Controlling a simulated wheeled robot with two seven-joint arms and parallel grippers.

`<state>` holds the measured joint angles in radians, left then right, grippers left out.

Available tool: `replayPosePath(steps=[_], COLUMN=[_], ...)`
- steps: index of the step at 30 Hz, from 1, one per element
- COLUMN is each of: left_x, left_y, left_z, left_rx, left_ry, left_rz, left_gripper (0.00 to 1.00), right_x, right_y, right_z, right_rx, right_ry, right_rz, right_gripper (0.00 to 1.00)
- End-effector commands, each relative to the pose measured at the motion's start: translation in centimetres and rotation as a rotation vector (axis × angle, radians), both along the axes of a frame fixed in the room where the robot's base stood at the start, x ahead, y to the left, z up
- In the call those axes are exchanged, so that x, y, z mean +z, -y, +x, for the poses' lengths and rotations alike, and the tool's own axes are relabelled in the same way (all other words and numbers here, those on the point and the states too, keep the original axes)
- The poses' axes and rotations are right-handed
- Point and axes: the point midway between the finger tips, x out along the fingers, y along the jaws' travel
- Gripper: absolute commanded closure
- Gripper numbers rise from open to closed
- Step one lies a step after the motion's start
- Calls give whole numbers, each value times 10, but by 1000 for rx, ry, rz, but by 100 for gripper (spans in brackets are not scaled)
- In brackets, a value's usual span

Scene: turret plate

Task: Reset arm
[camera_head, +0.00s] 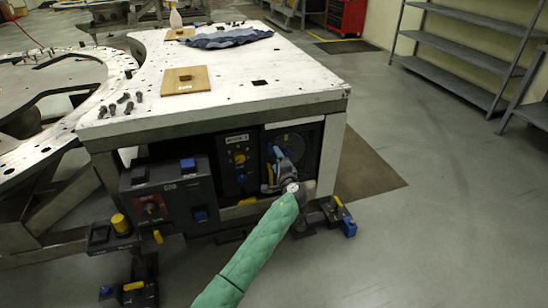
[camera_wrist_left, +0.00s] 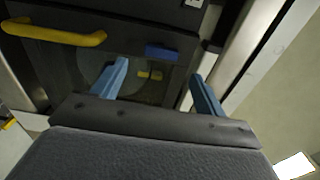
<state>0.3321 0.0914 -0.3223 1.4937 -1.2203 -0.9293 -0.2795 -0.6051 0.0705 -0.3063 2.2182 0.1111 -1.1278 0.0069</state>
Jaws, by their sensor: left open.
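My left arm wears a green sleeve and reaches up from the bottom of the head view. My left gripper (camera_head: 274,163) is in front of the rightmost dark panel (camera_head: 304,144) under the white table. In the left wrist view my left gripper (camera_wrist_left: 160,68) has its two blue fingers spread apart, with nothing held between them. A small yellow knob (camera_wrist_left: 150,75) and a blue part (camera_wrist_left: 161,52) on the panel show beyond and between the fingers. I cannot tell whether the fingers touch the panel. My right gripper is in neither view.
The white table (camera_head: 300,80) carries a wooden board (camera_head: 200,84), dark bolts (camera_head: 120,104) and a blue cloth (camera_head: 225,38). A control box (camera_head: 170,196) juts out left of my gripper. A yellow handle (camera_wrist_left: 60,35) shows in the wrist view. The floor (camera_head: 450,200) at right is clear.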

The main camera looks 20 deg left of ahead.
Motion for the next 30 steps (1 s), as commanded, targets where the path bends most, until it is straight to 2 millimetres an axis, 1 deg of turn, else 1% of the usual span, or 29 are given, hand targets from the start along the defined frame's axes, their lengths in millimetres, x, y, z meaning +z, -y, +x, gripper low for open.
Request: replayPosePath(steps=[3, 7, 20, 22, 25, 27, 30], left_x=[0, 1, 1, 0, -6, -13, -9], left_y=[6, 9, 8, 7, 1, -3, -3], left_z=[-9, -12, -12, -13, -18, -22, -31], left_rx=[0, 1, 1, 8, 51, 85, 123], left_ry=[1, 1, 2, 11, 13, 5, 5], left_rz=[-1, -1, -3, -19, -75, -153, -286], left_gripper=[27, 27, 27, 27, 27, 27, 27], right_x=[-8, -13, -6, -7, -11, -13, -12], right_y=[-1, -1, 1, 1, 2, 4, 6], right_z=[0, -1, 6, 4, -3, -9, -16], right_rx=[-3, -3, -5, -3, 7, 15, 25], right_ry=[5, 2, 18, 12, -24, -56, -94], right_rz=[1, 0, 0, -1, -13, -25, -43], right_gripper=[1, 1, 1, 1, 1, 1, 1])
